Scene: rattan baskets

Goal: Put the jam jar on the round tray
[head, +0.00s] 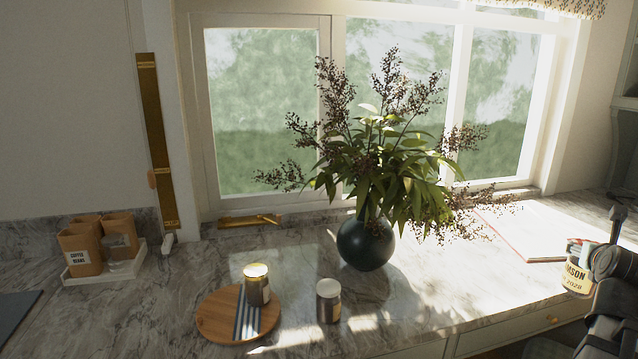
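Two small jars are in view, and I cannot read their labels to tell which holds jam. One jar (257,286) with a gold lid stands upright on the round wooden tray (212,318), on a striped cloth (246,318). The other jar (328,302), dark with a pale lid, stands upright on the marble counter just right of the tray, apart from it. Dark parts of my arm show at the lower right edge, well away from both jars. My gripper's fingers cannot be made out there, so its opening and any hold are unclear.
A dark round vase (365,243) with spreading branches stands behind the jars. A lettered container (577,280) is beside my arm, and a flat board (528,234) lies near the window. Brown canisters (81,252) sit in a white tray at left.

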